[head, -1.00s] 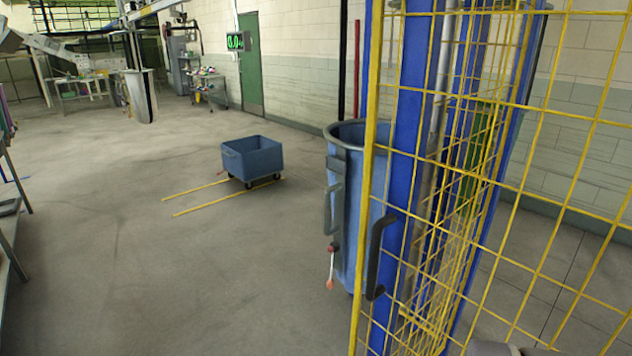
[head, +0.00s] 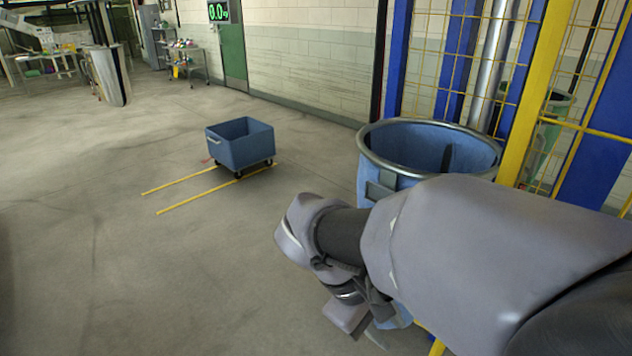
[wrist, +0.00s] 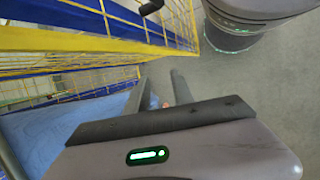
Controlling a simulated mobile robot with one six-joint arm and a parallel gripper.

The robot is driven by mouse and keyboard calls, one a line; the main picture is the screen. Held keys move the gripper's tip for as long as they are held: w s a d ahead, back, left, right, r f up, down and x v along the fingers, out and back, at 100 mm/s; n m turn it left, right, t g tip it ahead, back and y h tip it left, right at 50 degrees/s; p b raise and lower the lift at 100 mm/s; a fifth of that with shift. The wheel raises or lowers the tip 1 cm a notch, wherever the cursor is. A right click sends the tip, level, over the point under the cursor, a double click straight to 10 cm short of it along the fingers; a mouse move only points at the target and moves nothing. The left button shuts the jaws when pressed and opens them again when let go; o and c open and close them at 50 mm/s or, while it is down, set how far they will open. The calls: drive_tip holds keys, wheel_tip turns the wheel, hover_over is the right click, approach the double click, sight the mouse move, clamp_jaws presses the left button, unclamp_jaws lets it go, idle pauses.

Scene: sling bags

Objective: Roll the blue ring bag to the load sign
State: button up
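The blue ring bag (head: 377,170) is a tall blue bag hung from a round grey metal ring, at right of centre in the head view. Its lower part is hidden behind my arm. Its blue side also fills the lower left of the wrist view (wrist: 60,130). My gripper (wrist: 163,92) is low beside the bag, its two dark fingers apart. A small reddish bit shows between them; I cannot tell what it is. In the head view the fingertips are mostly hidden.
A blue wheeled bin (head: 240,148) stands on the floor left of the bag, by two yellow floor lines (head: 200,190). A yellow mesh fence with blue posts (head: 520,90) stands close behind and right of the bag. The floor at left is clear.

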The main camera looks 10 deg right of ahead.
drive_tip(key=w+f+n+h+p, duration=0.1)
drive_tip(key=w+n+h+p, duration=0.1)
drive_tip(key=w+n+h, duration=0.75)
drive_tip(key=w+a+f+n+t+h, duration=0.1)
drive_tip(key=w+a+f+n+t, duration=0.25)
drive_tip(key=w, duration=0.25)
drive_tip(key=w+a+f+n+t+h, duration=0.1)
drive_tip(key=w+a+f+n+t, duration=0.1)
drive_tip(key=w+a+n+t, duration=0.3)
drive_tip(key=w+d+b, duration=0.1)
drive_tip(key=w+d, duration=0.1)
drive_tip(key=d, duration=0.3)
drive_tip(key=w+d+m, duration=0.1)
drive_tip(key=w+d, duration=0.1)
drive_tip(key=d, duration=0.4)
drive_tip(key=w+d+g+b, duration=0.1)
drive_tip(key=w+d, duration=0.2)
drive_tip(key=d, duration=0.3)
drive_tip(key=shift+d+f+m+b, duration=0.15)
drive_tip(key=shift+d+m+b, duration=0.05)
drive_tip(key=shift+m+b, duration=0.2)
drive_tip(key=shift+y, duration=0.25)
clamp_jaws()
